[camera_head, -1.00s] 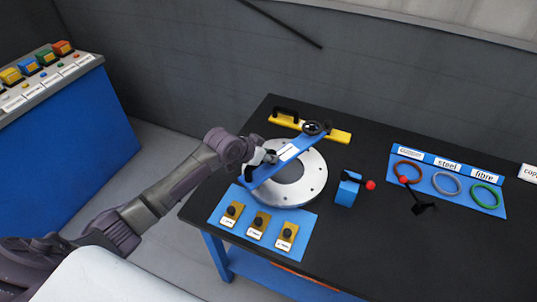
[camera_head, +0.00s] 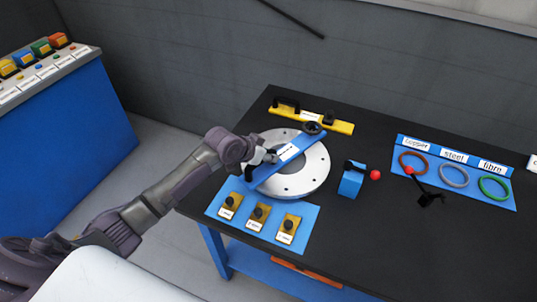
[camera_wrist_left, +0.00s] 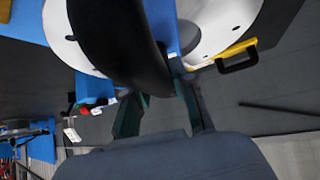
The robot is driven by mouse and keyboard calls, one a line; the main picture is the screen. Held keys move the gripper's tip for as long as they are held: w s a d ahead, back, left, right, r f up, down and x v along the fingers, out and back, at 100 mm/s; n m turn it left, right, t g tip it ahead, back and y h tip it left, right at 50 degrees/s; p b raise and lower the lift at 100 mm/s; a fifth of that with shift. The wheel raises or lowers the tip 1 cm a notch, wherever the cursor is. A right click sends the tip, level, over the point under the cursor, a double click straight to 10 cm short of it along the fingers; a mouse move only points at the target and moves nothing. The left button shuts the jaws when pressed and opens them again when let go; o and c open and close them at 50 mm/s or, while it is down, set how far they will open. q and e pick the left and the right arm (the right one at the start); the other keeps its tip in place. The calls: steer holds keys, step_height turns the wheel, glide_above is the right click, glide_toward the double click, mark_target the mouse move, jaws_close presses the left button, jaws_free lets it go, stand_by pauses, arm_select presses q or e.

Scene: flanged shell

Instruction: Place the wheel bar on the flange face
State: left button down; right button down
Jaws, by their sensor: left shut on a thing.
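The wheel bar (camera_head: 300,147) is a blue bar with a white label and a black wheel (camera_head: 312,128) at its far right end. In the left wrist view, a large black curved part (camera_wrist_left: 120,40) hides much of the bar, and the pale flange (camera_wrist_left: 217,22) shows behind. My right gripper is not in view.
A yellow bar (camera_head: 300,112) with a black handle lies behind the flange. A blue plate (camera_head: 237,231) with several yellow blocks lies in front. A blue block (camera_head: 350,183), a red ball (camera_head: 375,174), a black tool (camera_head: 430,197) and a blue ring board (camera_head: 467,197) are to the right.

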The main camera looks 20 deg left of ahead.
arm_select(q)
steer(key=shift+w+f, duration=0.1)
steer(key=shift+f, duration=0.15)
